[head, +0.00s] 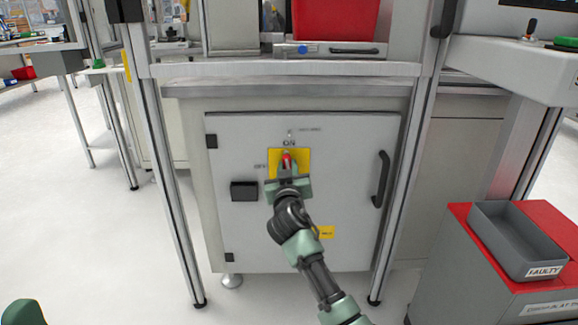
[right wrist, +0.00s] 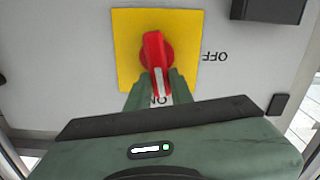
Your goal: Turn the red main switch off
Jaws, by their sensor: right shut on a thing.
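The red main switch (head: 287,157) sits on a yellow plate (head: 303,155) on the grey cabinet door. In the right wrist view, the red switch handle (right wrist: 154,48) stands in line with the "ON" label, its white mark towards "ON". "OFF" is printed to the side, left of the plate in the head view. My right gripper (head: 288,167) is at the switch, and its green fingers (right wrist: 158,86) are shut on the handle, one on each side. They hide the handle's lower part in the head view. My left gripper is not in view.
The door has a black handle (head: 381,179) at right and a black box (head: 244,191) at left. Metal posts frame the cabinet (head: 225,240). A grey "FAULTY" bin (head: 510,240) stands on a red-topped unit at lower right. The floor at left is clear.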

